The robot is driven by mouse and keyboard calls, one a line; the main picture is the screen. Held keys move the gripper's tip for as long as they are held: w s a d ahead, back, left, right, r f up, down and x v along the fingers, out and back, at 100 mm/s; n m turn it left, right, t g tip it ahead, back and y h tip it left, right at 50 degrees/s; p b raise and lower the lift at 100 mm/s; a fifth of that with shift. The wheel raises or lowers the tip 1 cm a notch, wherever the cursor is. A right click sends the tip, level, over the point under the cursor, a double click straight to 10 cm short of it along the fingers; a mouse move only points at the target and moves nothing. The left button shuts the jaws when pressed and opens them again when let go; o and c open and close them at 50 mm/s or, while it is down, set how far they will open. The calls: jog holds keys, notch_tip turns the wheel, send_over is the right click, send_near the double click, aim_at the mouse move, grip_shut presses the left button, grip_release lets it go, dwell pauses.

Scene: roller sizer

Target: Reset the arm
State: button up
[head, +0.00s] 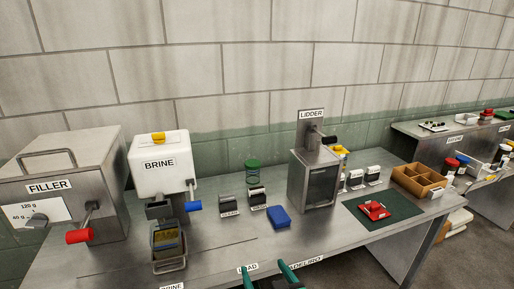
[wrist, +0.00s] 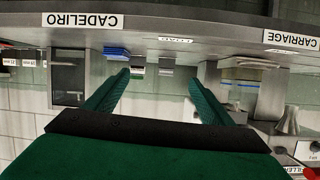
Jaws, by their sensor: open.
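My gripper (head: 273,274) is at the bottom middle of the head view, in front of the table's front edge. Its two green fingers are apart and nothing is between them. In the wrist view my gripper (wrist: 163,80) is also open and empty, and the scene there appears upside down. The fingers point toward the table, with the "CADELIRO" label (wrist: 82,21) and the "CARRIAGE" label (wrist: 291,40) on its edge.
The steel table (head: 230,240) carries the filler (head: 60,190), the brine dispenser (head: 158,165), a blue block (head: 279,217), the lidder (head: 314,175), a green mat (head: 385,222) with a red item (head: 374,210), and a wooden compartment box (head: 418,181). A second table (head: 415,130) stands at right.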

jog(key=s+a+f+m+t+h, duration=0.1)
jog(key=s+a+f+m+h, duration=0.15)
jog(key=s+f, duration=0.5)
jog(key=s+a+f+m+h, duration=0.1)
jog(key=s+f+m, duration=0.2)
jog(key=s+f, duration=0.4)
jog(key=s+d+r+n+t, duration=0.1)
jog(key=s+r+n, duration=0.1)
jog(key=s, duration=2.1)
jog(key=shift+d+n, duration=0.15)
jog(key=shift+n, duration=0.3)
jog(key=shift+w+h, duration=0.2)
jog(key=shift+h, duration=0.05)
jog(key=shift+s, duration=0.1)
